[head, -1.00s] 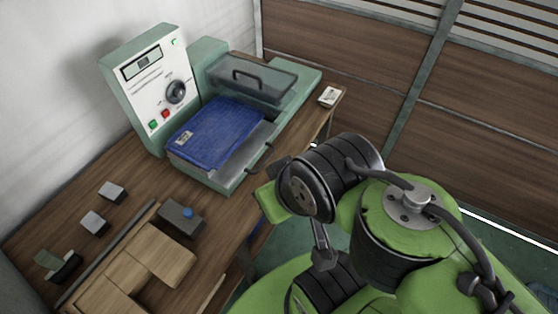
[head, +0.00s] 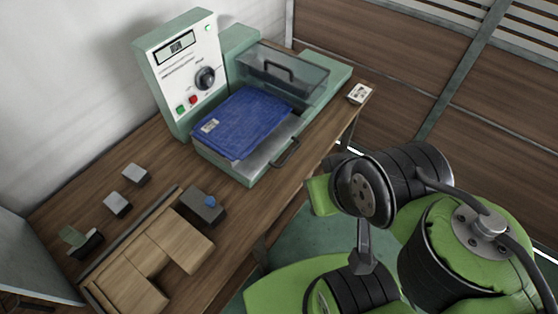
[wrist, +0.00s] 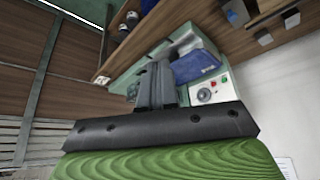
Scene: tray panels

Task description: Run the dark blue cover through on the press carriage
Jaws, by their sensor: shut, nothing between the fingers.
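The dark blue cover (head: 240,122) lies flat on the grey press carriage (head: 262,158), with a small pale label at its left corner. The carriage sticks out from the green press (head: 240,40), and a dark handle (head: 287,152) is on its front edge. A clear hood (head: 283,75) with a handle stands behind it. The cover also shows in the wrist view (wrist: 195,66), where the scene appears upside down. My gripper (wrist: 157,72) is shut and empty, its fingers together in front of the press, apart from the cover. In the head view its fingers cannot be made out.
The press panel has a dial (head: 205,78), green and red buttons and a display. A wooden tray (head: 140,262), a dark box with a blue knob (head: 204,205) and small grey blocks (head: 117,204) are on the left.

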